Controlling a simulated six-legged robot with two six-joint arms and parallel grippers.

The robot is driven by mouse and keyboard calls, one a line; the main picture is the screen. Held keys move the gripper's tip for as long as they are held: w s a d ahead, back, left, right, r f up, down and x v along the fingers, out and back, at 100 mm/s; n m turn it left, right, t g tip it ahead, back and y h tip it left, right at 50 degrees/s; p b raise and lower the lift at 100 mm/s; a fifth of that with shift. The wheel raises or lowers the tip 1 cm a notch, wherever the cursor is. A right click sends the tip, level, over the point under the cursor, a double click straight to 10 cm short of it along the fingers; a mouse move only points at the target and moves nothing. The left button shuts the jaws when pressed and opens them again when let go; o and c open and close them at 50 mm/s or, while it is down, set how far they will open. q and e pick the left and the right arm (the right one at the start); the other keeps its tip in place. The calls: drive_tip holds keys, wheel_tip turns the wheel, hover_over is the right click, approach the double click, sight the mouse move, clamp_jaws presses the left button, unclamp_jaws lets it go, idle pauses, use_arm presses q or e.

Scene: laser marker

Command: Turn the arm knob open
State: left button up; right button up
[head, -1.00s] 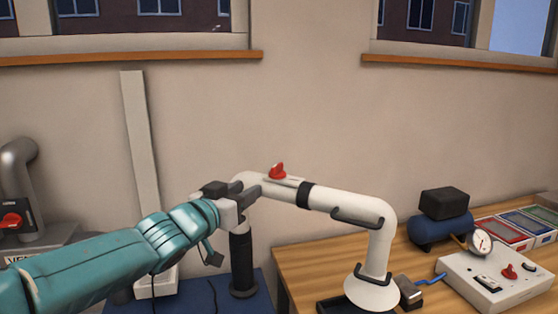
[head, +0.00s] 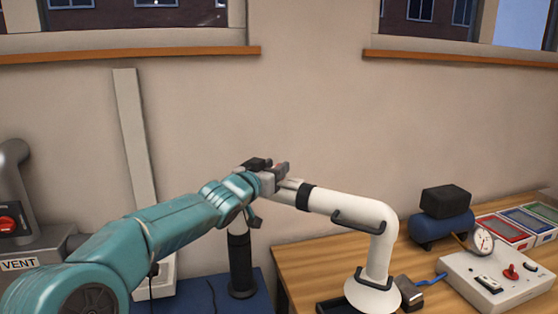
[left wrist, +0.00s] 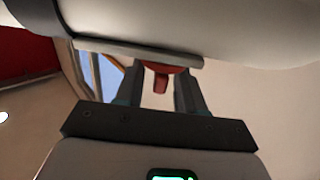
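The white extraction arm (head: 340,205) bends from a dark post to a hood over the wooden table in the head view. My left gripper (head: 284,169) is at the upper part of this arm, where its red knob is hidden behind the fingers. In the left wrist view the red knob (left wrist: 160,81) shows below the white tube (left wrist: 230,30). My right gripper is not in view.
A panel box (head: 495,280) with a gauge and a small red knob stands on the table (head: 300,262) at right. A blue tank (head: 440,230) and colored trays (head: 500,232) are behind it. A grey VENT unit (head: 40,262) with a red knob stands at far left.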

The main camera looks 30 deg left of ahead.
use_arm(q)
drive_tip(key=shift+w+p, duration=0.35)
drive_tip(key=shift+w, duration=0.9)
drive_tip(key=shift+w+a, duration=0.1)
